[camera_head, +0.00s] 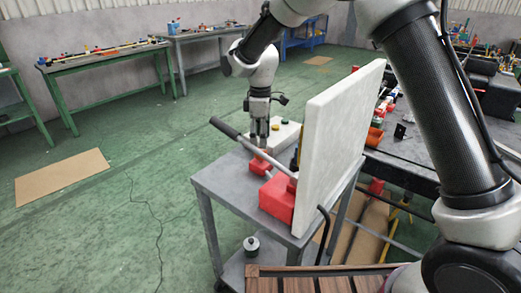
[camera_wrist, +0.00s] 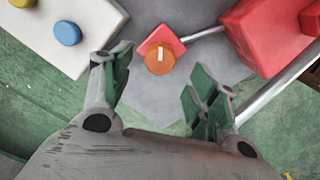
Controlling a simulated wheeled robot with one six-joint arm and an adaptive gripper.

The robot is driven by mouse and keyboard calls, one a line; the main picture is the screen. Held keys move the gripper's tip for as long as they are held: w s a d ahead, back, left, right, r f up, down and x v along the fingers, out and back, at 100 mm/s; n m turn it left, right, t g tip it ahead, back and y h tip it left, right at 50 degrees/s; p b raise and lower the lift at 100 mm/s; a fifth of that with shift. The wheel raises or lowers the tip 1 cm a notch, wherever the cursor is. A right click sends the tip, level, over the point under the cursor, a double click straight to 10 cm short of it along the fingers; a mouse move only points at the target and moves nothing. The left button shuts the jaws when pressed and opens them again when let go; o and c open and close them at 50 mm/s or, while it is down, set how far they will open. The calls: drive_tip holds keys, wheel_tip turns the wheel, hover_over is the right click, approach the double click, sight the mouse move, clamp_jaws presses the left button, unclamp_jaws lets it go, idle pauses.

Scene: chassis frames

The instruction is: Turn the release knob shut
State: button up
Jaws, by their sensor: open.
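The release knob (camera_wrist: 157,66) is round and orange with a pale mark across it, on a red square base (camera_wrist: 165,36). In the head view the red base (camera_head: 259,167) shows on the grey cart top, just below my gripper (camera_head: 259,140); the knob itself is hard to make out there. In the wrist view my gripper (camera_wrist: 157,72) is open and empty. Its fingers spread to either side of the knob, which shows between and slightly beyond them. Whether they touch it cannot be told.
A red block (camera_head: 277,197), a metal bar with a dark grip (camera_head: 224,128) and a white upright panel (camera_head: 338,140) are close by on the cart (camera_head: 225,186). Green floor lies open at left.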

wheel_tip(320, 180, down, 5)
drive_tip(key=shift+f, duration=0.2)
drive_tip(key=c, duration=1)
